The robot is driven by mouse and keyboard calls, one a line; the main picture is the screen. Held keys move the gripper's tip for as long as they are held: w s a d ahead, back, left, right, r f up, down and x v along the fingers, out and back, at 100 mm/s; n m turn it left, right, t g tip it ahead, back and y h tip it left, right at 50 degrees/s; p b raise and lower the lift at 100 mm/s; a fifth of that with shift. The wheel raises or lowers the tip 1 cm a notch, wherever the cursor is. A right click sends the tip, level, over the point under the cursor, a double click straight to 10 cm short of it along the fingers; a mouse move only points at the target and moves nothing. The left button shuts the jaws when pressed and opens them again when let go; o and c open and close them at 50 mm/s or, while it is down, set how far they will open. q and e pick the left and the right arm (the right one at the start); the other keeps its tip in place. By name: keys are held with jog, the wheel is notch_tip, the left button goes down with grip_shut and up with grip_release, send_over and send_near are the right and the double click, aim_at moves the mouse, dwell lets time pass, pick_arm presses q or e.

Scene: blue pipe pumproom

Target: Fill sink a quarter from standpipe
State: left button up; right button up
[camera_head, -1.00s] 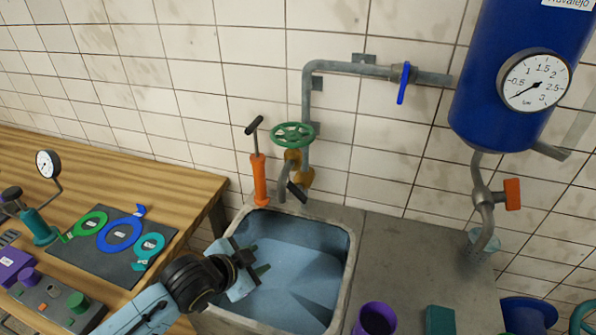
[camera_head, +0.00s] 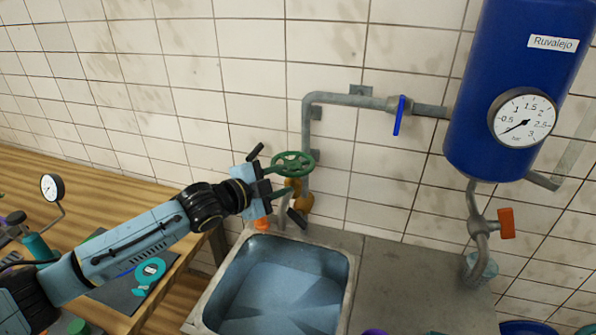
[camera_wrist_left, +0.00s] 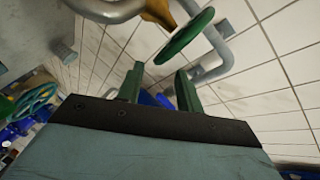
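The standpipe has a green handwheel (camera_head: 293,164) on a brass body (camera_head: 303,203), above the back edge of the sink. The sink (camera_head: 348,285) is a grey-rimmed basin with a bluish inside; I cannot tell whether water stands in it. My left gripper (camera_head: 278,182) is at the left side of the handwheel, its fingers pointing right. In the left wrist view the fingers (camera_wrist_left: 160,88) are apart with nothing held between them, and the green handwheel (camera_wrist_left: 186,36) lies beyond their tips. I cannot tell whether they touch it. My right gripper is not in view.
A grey pipe (camera_head: 345,99) with a blue lever (camera_head: 401,115) runs to a blue tank (camera_head: 515,80) with a gauge (camera_head: 523,117). An orange-handled valve (camera_head: 506,223) hangs below it. My gripper partly hides an orange hand pump (camera_head: 262,224). A wooden bench (camera_head: 130,195) stands left.

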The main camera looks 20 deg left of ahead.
aim_at(295, 176)
pick_arm(q)
jog(key=shift+p+x, duration=0.3)
jog(key=shift+x, duration=2.75)
jog(key=shift+c, duration=0.3)
jog(key=shift+f, duration=0.15)
grip_shut()
